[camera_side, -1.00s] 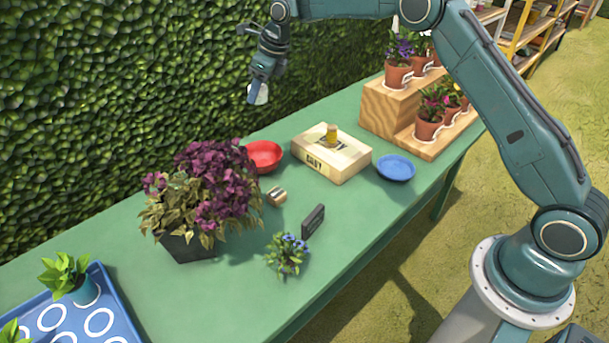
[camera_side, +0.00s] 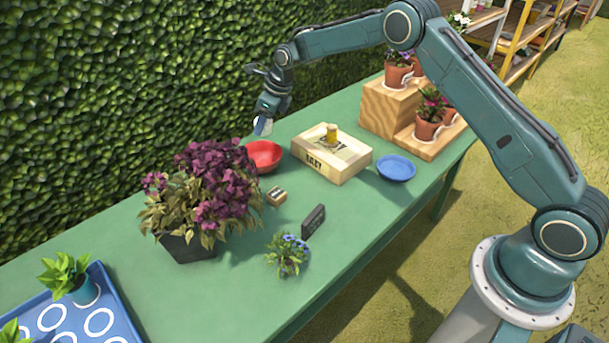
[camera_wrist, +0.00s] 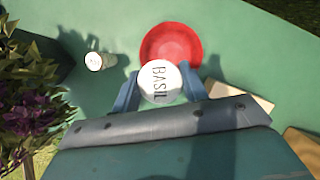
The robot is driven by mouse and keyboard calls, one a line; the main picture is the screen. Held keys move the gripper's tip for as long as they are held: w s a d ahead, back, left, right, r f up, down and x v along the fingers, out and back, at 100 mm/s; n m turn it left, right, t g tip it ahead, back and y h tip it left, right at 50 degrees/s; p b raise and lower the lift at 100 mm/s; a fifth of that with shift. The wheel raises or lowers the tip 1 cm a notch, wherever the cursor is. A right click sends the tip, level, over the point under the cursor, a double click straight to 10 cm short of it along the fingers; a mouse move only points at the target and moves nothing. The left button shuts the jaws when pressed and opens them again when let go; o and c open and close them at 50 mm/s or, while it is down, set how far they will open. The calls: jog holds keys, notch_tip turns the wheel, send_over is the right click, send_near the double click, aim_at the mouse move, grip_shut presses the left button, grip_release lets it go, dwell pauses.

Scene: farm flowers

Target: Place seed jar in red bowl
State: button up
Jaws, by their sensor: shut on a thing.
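My gripper (camera_side: 262,122) is shut on a white-topped seed jar (camera_side: 262,127) and holds it in the air above the red bowl (camera_side: 265,158) in the side view. In the wrist view the jar's round white lid (camera_wrist: 160,82) reads "BASIL" and sits between my two blue fingers. There the red bowl (camera_wrist: 171,45) lies below and just beyond the jar, and the jar covers part of its near edge. I see no contact between jar and bowl.
A small jar (camera_side: 276,197) lies near the bowl; it also shows in the wrist view (camera_wrist: 97,62). A purple-leaved plant (camera_side: 205,190) stands close on the left.

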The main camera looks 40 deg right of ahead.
jog(key=shift+f, duration=4.9)
jog(key=shift+f, duration=0.55)
jog(key=o, duration=0.7)
jog(key=shift+r, duration=0.8)
jog(key=v, duration=1.1)
jog(key=shift+s+d+r, duration=0.1)
jog(key=shift+s+r, duration=0.05)
jog(key=shift+r, duration=0.05)
jog(key=shift+r, duration=0.15)
